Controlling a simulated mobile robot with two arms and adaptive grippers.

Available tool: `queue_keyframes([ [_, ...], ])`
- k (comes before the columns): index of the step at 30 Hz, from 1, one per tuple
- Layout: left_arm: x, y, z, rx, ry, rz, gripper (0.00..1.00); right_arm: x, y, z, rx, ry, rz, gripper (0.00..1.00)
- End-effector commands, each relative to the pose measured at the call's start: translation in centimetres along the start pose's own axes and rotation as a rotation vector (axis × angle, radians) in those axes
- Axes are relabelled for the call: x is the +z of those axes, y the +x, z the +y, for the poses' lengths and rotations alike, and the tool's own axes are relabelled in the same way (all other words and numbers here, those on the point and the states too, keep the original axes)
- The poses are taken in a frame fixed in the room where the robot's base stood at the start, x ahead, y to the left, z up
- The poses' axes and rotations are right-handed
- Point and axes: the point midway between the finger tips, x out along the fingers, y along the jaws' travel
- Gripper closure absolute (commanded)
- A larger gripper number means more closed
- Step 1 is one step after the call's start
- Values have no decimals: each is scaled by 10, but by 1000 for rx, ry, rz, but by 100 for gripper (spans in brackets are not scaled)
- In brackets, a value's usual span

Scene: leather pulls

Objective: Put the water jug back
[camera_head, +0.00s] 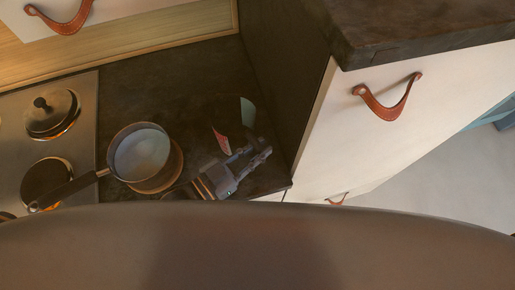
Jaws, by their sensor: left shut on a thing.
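My left gripper (255,158) is over the dark counter, right of the saucepan. It is shut on a dark, see-through vessel (232,112), which I take to be the water jug. The vessel shows a pale green patch and a red-and-white patch on its side. Its outline blends into the dark counter, so I cannot tell whether it rests on the counter or hangs just above it. The gripper covers its near side. My right gripper is not in view.
A saucepan (141,152) stands on a round wooden board, its handle reaching left over the hob (85,105). A lidded pot (52,112) is on the hob. A dark side panel (283,75) and a white cabinet with leather pulls (388,98) bound the counter on the right.

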Motion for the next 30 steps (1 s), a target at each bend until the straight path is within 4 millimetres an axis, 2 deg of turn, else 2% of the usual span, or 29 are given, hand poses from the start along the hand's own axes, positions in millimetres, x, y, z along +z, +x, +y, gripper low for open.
queue_keyframes([
  [2, 3, 0, 0, 0, 1, 1, 100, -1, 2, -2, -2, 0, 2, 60],
  [3, 3, 0, 0, 0, 0, 0, 81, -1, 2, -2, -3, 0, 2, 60],
  [6, 3, 0, 0, 0, 0, 0, 62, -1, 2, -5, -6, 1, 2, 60],
  [19, 2, 0, 0, 0, 0, 0, 62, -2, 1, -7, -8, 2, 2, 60],
  [22, -3, 0, 0, 0, 0, 1, 62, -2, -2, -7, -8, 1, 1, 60],
  [26, 4, -18, 0, 0, -1, -5, 62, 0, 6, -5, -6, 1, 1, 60],
  [30, 5, -48, 1, 0, -1, -6, 62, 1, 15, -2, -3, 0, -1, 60],
])
